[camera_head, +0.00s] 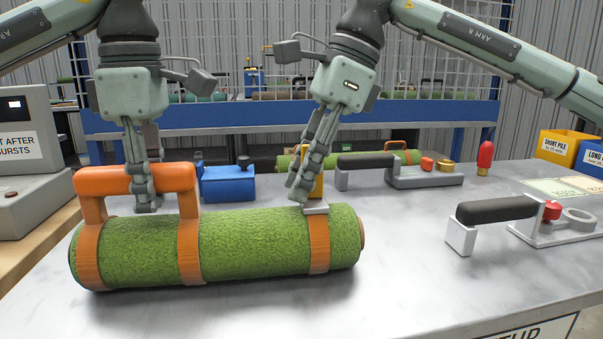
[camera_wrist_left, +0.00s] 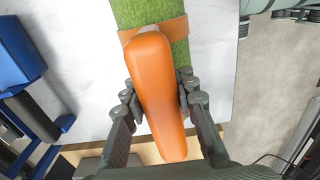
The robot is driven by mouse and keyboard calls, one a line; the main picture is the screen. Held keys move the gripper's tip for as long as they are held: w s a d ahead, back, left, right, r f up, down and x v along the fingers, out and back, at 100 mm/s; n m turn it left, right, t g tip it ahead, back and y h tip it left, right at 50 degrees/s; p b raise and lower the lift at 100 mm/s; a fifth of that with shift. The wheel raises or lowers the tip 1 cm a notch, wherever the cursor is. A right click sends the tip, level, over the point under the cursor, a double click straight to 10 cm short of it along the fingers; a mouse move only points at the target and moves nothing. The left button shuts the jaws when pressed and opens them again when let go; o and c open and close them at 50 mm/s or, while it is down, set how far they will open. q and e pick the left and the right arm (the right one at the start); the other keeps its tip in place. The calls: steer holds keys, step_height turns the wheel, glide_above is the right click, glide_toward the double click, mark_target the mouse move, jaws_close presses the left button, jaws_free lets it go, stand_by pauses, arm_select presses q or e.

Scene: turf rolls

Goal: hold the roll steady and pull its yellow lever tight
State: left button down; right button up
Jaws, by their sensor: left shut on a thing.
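The green turf roll (camera_head: 255,243) lies on the grey table with orange straps around it and an orange carry handle (camera_head: 110,180) at its left end. My left gripper (camera_head: 147,200) is shut on this handle; the left wrist view shows the handle (camera_wrist_left: 155,85) between its fingers (camera_wrist_left: 157,95). The yellow lever (camera_head: 316,186) stands on a metal buckle (camera_head: 315,208) at the right strap. My right gripper (camera_head: 300,192) is at the lever, its fingers partly covering it. They are seen edge-on, so their opening and any grip are unclear.
A blue box-like tool (camera_head: 228,183) stands behind the roll. Another green roll (camera_head: 290,161) lies further back. Black-handled tools (camera_head: 497,209) and a red-tipped bottle (camera_head: 485,156) are on the right. Yellow (camera_head: 563,147) and blue bins stand at the far right. The table front is clear.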

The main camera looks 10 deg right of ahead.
jaws_close()
steer(key=shift+s, duration=0.1)
stand_by(0.4)
steer(key=t, duration=0.2)
steer(key=s+t, duration=0.1)
steer(key=shift+f+n+t, duration=0.15)
steer(key=shift+n+t, duration=0.25)
steer(key=shift+s+f+n+t, duration=0.2)
steer(key=shift+s+n+t, duration=0.1)
steer(key=shift+t, duration=0.85)
steer(key=shift+s+f+n+t, duration=0.2)
steer(key=shift+s+t, duration=0.1)
steer(key=shift+t, duration=0.85)
jaws_free()
